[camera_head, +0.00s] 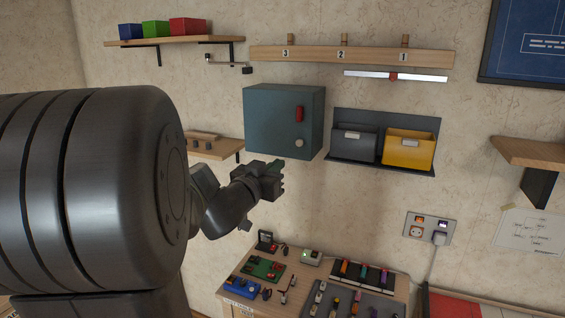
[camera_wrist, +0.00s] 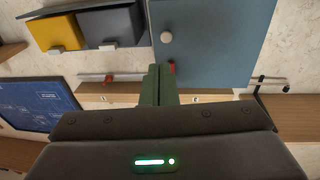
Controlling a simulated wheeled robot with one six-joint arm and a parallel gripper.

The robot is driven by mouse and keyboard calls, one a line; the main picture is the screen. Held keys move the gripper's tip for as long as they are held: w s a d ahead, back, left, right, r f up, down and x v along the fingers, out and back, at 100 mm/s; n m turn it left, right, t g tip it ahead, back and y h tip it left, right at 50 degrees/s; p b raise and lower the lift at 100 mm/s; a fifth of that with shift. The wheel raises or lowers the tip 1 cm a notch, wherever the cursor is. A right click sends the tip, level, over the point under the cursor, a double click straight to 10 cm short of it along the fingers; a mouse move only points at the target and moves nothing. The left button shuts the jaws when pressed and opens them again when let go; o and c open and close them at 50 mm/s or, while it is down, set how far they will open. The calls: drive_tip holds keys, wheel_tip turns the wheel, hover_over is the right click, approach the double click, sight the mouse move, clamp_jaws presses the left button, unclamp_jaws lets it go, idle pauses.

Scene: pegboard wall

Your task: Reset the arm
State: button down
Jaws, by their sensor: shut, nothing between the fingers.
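My gripper (camera_head: 277,181) is at the end of my arm, in front of the wall just below the blue-grey cabinet (camera_head: 275,120). It is shut with nothing in it. In the wrist view the green fingers (camera_wrist: 158,85) are together, in front of the cabinet (camera_wrist: 215,40) and near its round knob (camera_wrist: 167,37). The cabinet door is closed, with a red handle (camera_head: 299,114) on it. My large dark arm link covers the left side of the head view.
A grey bin (camera_head: 353,143) and a yellow bin (camera_head: 408,150) hang right of the cabinet. A peg rail (camera_head: 350,56) is above. A small shelf (camera_head: 220,149) is partly behind my arm. A workbench (camera_head: 395,285) with several tools stands below. An outlet panel (camera_head: 428,228) is at right.

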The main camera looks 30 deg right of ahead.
drive_tip(key=shift+v, duration=1.1)
drive_tip(key=shift+d, duration=0.1)
